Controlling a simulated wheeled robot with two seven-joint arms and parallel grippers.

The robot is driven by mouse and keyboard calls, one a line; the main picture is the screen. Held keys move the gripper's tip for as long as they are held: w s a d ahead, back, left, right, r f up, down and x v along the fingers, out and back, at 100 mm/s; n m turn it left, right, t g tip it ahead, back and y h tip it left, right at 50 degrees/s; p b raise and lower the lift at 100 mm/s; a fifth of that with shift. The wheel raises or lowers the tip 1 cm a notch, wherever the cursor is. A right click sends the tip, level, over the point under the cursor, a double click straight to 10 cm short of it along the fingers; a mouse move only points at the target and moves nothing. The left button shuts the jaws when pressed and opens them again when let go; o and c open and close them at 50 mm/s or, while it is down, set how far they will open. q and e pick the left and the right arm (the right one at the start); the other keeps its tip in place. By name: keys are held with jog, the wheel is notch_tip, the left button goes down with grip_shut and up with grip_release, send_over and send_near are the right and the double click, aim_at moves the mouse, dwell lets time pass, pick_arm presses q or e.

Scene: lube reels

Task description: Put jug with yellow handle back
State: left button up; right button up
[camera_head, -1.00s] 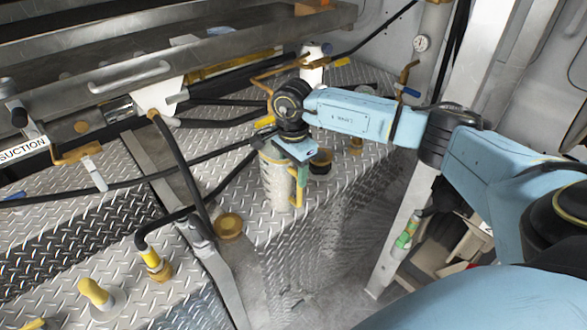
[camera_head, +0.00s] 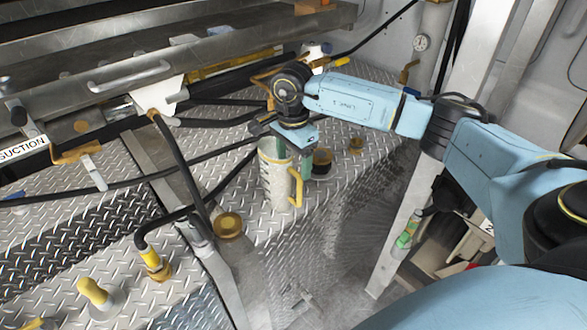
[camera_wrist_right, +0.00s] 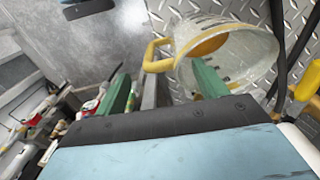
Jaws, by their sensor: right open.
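The clear jug (camera_head: 272,178) with a yellow handle (camera_head: 297,186) stands upright on the diamond-plate deck. Its handle faces right. In the right wrist view the jug (camera_wrist_right: 240,55) is at the upper right, with its handle (camera_wrist_right: 154,52) pointing left. My right gripper (camera_head: 294,155) is open above the jug's rim and handle. One green finger is at the jug's mouth; the other is beyond the handle side. In the wrist view the handle lies between the fingers (camera_wrist_right: 160,88), apart from both. My left gripper is not in view.
A dark cap (camera_head: 322,160) and a brass cap (camera_head: 356,144) stand right of the jug, and another brass cap (camera_head: 229,226) is in front. Black hoses (camera_head: 180,160) run to the left. A metal post (camera_head: 402,240) stands at right.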

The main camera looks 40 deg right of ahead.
notch_tip(320, 180, up, 9)
jog(key=shift+b, duration=0.35)
jog(key=shift+w+f, duration=0.1)
